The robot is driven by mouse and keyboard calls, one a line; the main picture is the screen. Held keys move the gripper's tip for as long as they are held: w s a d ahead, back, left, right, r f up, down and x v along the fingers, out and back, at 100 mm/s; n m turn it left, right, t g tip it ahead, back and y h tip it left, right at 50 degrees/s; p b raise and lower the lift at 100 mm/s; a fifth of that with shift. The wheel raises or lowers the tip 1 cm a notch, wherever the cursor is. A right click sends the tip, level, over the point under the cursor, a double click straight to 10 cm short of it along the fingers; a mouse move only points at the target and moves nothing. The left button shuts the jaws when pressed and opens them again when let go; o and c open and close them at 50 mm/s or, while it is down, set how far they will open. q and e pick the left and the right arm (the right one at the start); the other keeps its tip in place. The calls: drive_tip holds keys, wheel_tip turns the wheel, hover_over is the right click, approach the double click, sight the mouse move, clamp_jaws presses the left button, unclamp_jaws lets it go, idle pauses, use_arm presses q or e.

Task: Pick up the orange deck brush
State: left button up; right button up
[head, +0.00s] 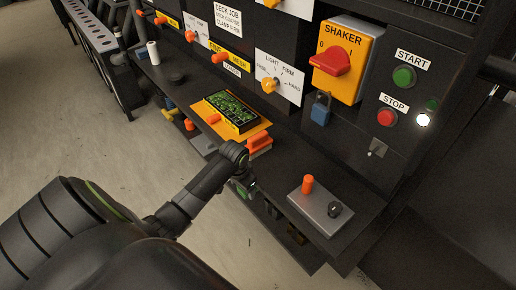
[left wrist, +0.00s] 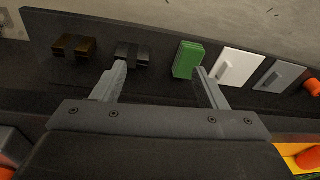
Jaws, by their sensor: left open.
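My left gripper (left wrist: 157,72) is open and empty. Its fingers point toward the lower shelf, around the gap between a black block (left wrist: 131,54) and a green block (left wrist: 187,59). My right gripper is not in view.
A brown block (left wrist: 75,47), white plate (left wrist: 238,66) and grey plate (left wrist: 279,76) share the lower shelf. Above are the yellow tray (head: 256,132) with a green-patterned panel, a grey plate with an orange knob (head: 318,214), and the shaker switch (head: 338,60). Floor at left is clear.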

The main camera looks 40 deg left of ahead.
use_arm(q)
wheel_tip(320, 180, up, 8)
drive_tip(key=w+m, duration=0.1)
drive_tip(key=w, duration=0.1)
wheel_tip(320, 180, up, 16)
hover_over(258, 143)
drive_tip(key=a, duration=0.1)
drive_tip(key=shift+g+h, duration=0.3)
drive_tip(key=shift+h, duration=0.1)
wheel_tip(258, 143, down, 4)
drive_tip(key=b, duration=0.4)
drive_tip(key=shift+a, duration=0.15)
drive_tip(key=f, duration=0.4)
drive_tip(key=f+b, duration=0.1)
drive_tip(key=f, duration=0.2)
drive_tip(key=shift+w, duration=0.4)
drive_tip(key=shift+w+d+f+b, duration=0.1)
drive_tip(key=shift+w+f+b, duration=0.1)
drive_tip(key=shift+f, duration=1.4)
drive_tip(key=shift+w+d+f+b, duration=0.1)
drive_tip(key=shift+w+f, duration=0.1)
drive_tip(key=shift+f, duration=1.35)
drive_tip(key=shift+c, duration=0.5)
